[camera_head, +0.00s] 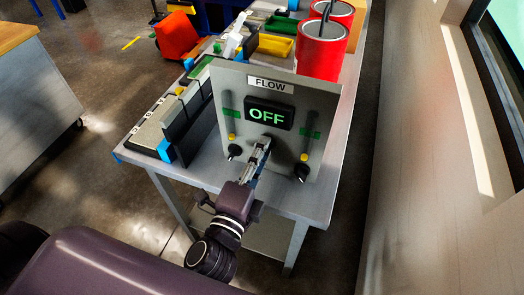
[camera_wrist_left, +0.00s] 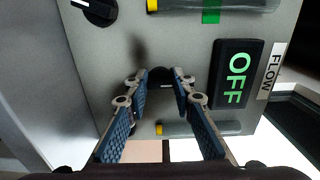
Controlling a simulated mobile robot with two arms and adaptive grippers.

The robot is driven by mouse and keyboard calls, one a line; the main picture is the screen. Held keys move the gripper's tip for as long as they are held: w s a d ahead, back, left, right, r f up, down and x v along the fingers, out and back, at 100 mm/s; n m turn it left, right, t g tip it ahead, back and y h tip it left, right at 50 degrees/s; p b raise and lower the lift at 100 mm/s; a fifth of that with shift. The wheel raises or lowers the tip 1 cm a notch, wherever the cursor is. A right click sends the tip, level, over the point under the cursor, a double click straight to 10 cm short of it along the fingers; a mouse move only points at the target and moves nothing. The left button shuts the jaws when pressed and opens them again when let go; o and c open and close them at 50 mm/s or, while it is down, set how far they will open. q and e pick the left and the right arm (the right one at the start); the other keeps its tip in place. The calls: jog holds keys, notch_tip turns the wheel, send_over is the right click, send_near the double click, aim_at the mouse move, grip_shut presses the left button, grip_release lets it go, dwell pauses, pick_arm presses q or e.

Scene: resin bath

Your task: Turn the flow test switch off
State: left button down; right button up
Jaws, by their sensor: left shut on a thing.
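The grey flow panel (camera_head: 322,105) stands upright on the table's near end, with a "FLOW" label at its top. Its display (camera_head: 269,115) reads OFF in green; the display also shows in the left wrist view (camera_wrist_left: 235,78). My left gripper (camera_head: 266,143) reaches the panel just below the display. In the left wrist view, my left gripper (camera_wrist_left: 161,78) has its fingertips closed around the dark switch (camera_wrist_left: 160,72) on the panel. The fingers mostly hide the switch, so its exact position is hard to tell. My right gripper is not in view.
Black knobs sit at the panel's lower left (camera_head: 235,151) and lower right (camera_head: 301,172), beside the gripper. Dark upright pieces (camera_head: 186,118) stand left of the panel. Red buckets (camera_head: 321,52) stand behind it. A wall (camera_head: 425,150) runs along the right.

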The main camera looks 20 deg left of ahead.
pick_arm(q)
jog(key=c, duration=1.7)
grip_release()
jog(key=shift+o, duration=0.4)
